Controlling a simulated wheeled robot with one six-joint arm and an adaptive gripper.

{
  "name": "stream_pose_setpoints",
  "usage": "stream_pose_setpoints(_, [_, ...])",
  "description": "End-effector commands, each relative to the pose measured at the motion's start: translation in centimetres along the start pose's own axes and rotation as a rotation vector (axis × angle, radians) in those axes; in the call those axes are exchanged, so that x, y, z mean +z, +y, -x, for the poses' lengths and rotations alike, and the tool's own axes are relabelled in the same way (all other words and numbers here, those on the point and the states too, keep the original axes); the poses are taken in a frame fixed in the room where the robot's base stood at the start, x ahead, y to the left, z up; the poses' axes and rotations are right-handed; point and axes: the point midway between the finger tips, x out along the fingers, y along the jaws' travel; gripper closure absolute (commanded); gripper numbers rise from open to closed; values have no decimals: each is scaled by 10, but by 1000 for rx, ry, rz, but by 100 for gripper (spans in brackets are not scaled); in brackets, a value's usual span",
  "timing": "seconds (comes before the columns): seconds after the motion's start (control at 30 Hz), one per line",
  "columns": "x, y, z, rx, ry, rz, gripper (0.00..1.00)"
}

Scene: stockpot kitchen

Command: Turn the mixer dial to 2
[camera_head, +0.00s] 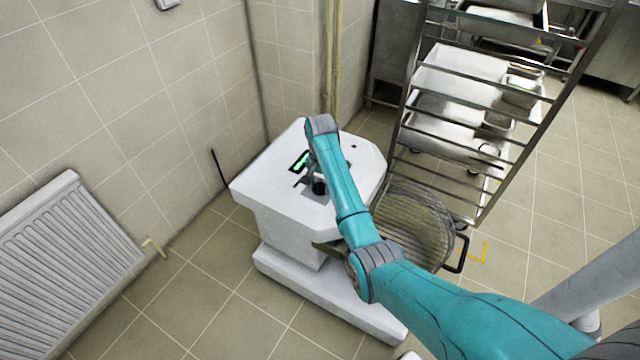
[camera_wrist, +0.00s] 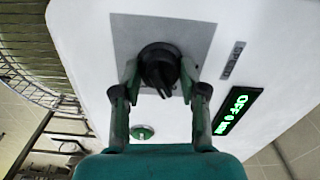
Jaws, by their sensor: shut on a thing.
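The mixer (camera_head: 262,184) is a white machine standing near the tiled wall, with my arm reaching over its top. In the wrist view its white panel carries a black dial (camera_wrist: 158,68) on a grey plate (camera_wrist: 125,35). The label SPEED (camera_wrist: 232,60) is beside the plate. A black display (camera_wrist: 236,114) shows green text that reads like "OFF 0"; the rest is hard to read. My gripper (camera_wrist: 159,76) has one finger on each side of the dial and is shut on it.
A round green button (camera_wrist: 142,132) is on the panel near my gripper. A wire guard and bowl (camera_head: 420,215) are at the mixer's right side. A metal rack (camera_head: 520,130) stands behind to the right. A radiator (camera_head: 65,240) is at the left; the floor in front is clear.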

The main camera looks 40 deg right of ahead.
Motion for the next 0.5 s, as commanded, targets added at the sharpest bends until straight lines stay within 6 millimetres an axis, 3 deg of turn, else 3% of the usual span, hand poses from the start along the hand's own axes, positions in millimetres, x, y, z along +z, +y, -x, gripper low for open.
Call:
stream_pose_setpoints(0.1, [1,0,-1,1,-2,1,92])
stream_pose_setpoints(0.13, [1,0,-1,1,-2,1,53])
stream_pose_setpoints(0.2, [1,0,-1,1,-2,1,35])
stream_pose_setpoints(0.5, [0,0,0,0,-1,1,32])
